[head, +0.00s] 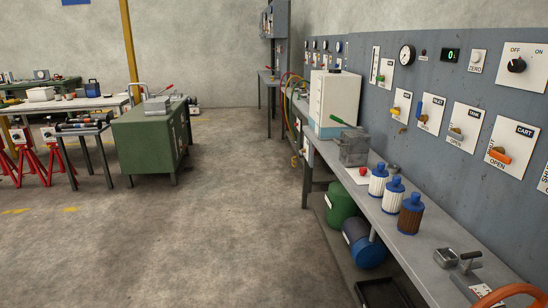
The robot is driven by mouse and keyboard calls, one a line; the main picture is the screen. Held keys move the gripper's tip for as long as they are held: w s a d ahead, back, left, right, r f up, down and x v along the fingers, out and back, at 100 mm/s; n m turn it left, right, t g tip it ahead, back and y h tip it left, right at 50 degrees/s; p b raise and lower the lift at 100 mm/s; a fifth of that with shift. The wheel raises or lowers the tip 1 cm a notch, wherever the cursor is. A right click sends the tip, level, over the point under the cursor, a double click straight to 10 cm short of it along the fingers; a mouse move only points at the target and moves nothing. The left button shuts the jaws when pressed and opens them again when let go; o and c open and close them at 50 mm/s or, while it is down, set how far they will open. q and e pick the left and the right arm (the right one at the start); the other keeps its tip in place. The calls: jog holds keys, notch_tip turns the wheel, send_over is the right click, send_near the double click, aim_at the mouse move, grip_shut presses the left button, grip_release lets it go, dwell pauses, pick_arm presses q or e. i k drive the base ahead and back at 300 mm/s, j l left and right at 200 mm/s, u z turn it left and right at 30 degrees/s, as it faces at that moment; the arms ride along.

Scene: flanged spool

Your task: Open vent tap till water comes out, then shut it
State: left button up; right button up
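A row of tap plates runs along the grey panel on the right. One tap (396,111) has a yellow-orange handle, and its label is too small to read for sure. Beside it is a tap with a blue handle (419,110), its label seeming to read INLET. Further right are the TANK tap (456,131) and the CART tap (499,155) with an orange handle. Another plate (544,180) is cut off at the right edge. I cannot make out which tap is the vent. No running water is visible. Neither of my grippers is in view.
A long grey bench (428,245) runs below the panel, holding several blue-capped filters (411,213), a metal box (354,148) and a white tank (335,100). An orange curved part (515,292) shows at the bottom right. Open floor (220,220) lies left of the bench.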

aim_at(396, 111)
jog(key=i+j+u, duration=0.1)
jog(key=i, duration=1.75)
